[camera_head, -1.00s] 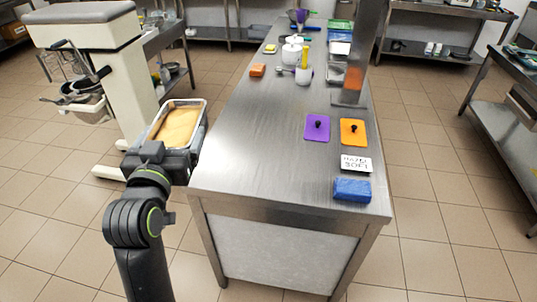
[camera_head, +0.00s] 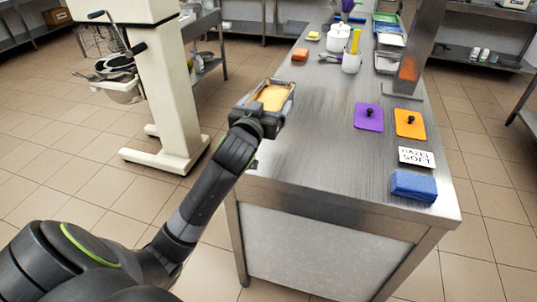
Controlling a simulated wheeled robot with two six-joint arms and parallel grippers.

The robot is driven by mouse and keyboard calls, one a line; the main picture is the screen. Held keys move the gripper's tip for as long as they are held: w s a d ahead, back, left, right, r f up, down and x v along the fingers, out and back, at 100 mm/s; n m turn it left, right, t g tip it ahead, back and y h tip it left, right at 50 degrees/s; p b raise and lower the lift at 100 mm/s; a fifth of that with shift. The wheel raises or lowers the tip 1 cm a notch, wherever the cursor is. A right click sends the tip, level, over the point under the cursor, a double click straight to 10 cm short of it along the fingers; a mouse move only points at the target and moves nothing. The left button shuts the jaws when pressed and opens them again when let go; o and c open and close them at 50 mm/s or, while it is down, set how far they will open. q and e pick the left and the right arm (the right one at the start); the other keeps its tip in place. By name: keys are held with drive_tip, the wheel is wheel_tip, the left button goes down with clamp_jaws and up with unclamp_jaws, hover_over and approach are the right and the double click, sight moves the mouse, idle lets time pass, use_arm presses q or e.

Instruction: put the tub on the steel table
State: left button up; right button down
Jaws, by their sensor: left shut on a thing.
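The tub (camera_head: 291,88) is a steel pan filled with something pale yellow. My left gripper (camera_head: 262,116) is shut on its near end. The tub shows over the left edge of the steel table (camera_head: 315,130); I cannot tell whether it touches the top. The gripper hides the tub's near end. My right gripper is not in view.
White containers stand farther back. The near left tabletop is clear. A cream machine (camera_head: 165,90) stands left.

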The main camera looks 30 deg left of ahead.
use_arm(q)
drive_tip(key=shift+w+a+f, duration=0.15)
drive_tip(key=shift+a+f, duration=0.05)
drive_tip(key=shift+a, duration=0.25)
wheel_tip(320, 180, down, 5)
drive_tip(key=shift+a+f, duration=0.1)
drive_tip(key=shift+a, duration=0.05)
drive_tip(key=shift+f+b, duration=0.4)
drive_tip(key=shift+f, duration=1.9)
drive_tip(key=o, duration=1)
drive_tip(key=shift+f, duration=0.25)
drive_tip(key=shift+o, duration=1.1)
drive_tip(key=shift+r, duration=0.1)
drive_tip(key=shift+r, duration=0.1)
